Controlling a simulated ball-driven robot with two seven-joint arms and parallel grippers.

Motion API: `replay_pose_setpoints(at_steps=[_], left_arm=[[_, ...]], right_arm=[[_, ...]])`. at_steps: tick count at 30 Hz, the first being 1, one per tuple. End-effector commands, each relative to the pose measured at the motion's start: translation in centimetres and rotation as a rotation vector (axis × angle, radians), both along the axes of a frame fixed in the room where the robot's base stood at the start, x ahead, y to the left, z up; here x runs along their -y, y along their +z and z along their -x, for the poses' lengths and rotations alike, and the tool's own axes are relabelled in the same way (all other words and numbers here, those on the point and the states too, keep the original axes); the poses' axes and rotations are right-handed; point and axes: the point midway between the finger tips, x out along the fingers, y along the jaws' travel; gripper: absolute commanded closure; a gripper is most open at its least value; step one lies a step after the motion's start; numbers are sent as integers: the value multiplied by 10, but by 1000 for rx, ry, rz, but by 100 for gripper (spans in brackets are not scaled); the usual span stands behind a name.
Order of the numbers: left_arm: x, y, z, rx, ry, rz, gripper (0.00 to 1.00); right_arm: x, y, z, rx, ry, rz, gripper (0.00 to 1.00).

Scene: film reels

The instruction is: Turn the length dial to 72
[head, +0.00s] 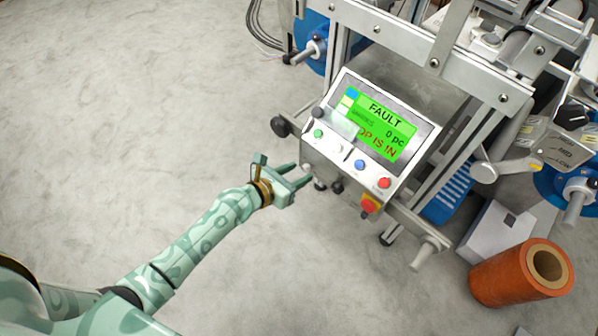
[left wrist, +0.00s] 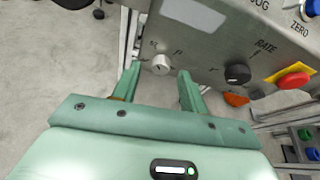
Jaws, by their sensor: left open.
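A pale metal dial (left wrist: 161,65) with small scale marks sits on the panel's lower front face in the left wrist view. Its name and exact setting are not readable. A black dial (left wrist: 237,74) marked RATE is to its right. In the head view the pale dial (head: 319,184) is small, near the black dial (head: 337,187). My left gripper (head: 303,173) is open and empty, its fingers pointing at the panel. In the left wrist view its fingertips (left wrist: 159,70) lie on either side of the pale dial; contact cannot be told. My right gripper is out of view.
The screen (head: 380,125) reads FAULT and 0 pc. A red button on yellow (head: 370,205) is right of the dials. Coloured buttons (head: 360,165) line the panel above. The floor at left is clear.

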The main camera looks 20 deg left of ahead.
Motion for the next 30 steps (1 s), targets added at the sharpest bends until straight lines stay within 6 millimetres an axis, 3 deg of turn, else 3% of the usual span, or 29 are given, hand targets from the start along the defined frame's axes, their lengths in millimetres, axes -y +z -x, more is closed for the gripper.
replay_pose_setpoints(at_steps=[10, 11, 15, 16, 30], left_arm=[[3, -2, -6, 0, 0, -1, 57], [2, -2, -6, 0, 0, -1, 60], [2, -2, -6, 0, 0, -1, 98], [2, -2, -6, 0, 0, -1, 100], [3, 0, -6, 34, 1, -87, 100]], right_arm=[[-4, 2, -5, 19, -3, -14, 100], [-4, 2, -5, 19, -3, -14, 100], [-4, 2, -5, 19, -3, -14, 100], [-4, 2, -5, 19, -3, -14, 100], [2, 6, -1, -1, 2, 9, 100]])
